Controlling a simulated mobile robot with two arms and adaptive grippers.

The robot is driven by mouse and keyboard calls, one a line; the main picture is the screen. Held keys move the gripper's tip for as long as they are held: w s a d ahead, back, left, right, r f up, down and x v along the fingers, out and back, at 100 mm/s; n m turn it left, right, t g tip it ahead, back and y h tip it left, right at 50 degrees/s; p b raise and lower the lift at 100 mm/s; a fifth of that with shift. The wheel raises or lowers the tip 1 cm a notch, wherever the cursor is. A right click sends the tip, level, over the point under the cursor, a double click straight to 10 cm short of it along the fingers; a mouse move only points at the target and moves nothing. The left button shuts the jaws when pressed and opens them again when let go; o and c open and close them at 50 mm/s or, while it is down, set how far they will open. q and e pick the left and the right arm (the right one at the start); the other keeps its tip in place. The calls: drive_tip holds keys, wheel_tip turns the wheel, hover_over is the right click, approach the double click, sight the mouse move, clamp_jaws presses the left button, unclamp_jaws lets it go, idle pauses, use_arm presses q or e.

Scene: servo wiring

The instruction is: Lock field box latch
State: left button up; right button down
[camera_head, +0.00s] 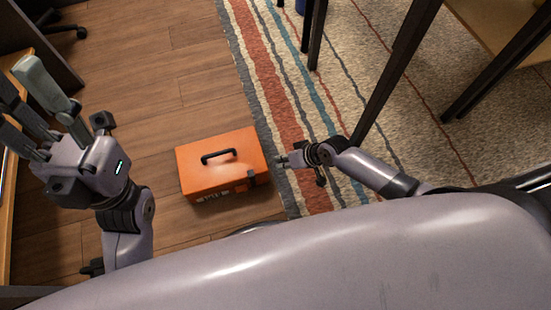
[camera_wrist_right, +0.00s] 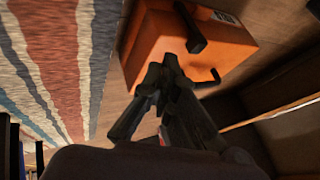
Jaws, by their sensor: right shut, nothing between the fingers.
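The orange field box (camera_head: 205,178) stands on the wooden floor, lid down, with a black carry handle (camera_head: 219,155) on top. A small dark latch (camera_head: 252,179) sits on its front side near the right end. In the right wrist view the box (camera_wrist_right: 150,45) fills the upper middle, and the black latch (camera_wrist_right: 190,30) stands out from it. My right gripper (camera_head: 281,161) is shut and empty, just right of the box. In the wrist view its fingertips (camera_wrist_right: 167,72) lie just below the latch; contact cannot be told. My left gripper (camera_head: 16,82) is open and empty, far left.
A striped rug (camera_head: 270,75) lies right of the box, and dark table legs (camera_head: 390,75) stand on it. Bare wooden floor (camera_head: 165,85) is free behind and left of the box. My own body fills the bottom of the head view.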

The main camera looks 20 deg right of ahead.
drive_tip(key=p+v, duration=0.1)
drive_tip(key=v, duration=0.3)
idle(0.5)
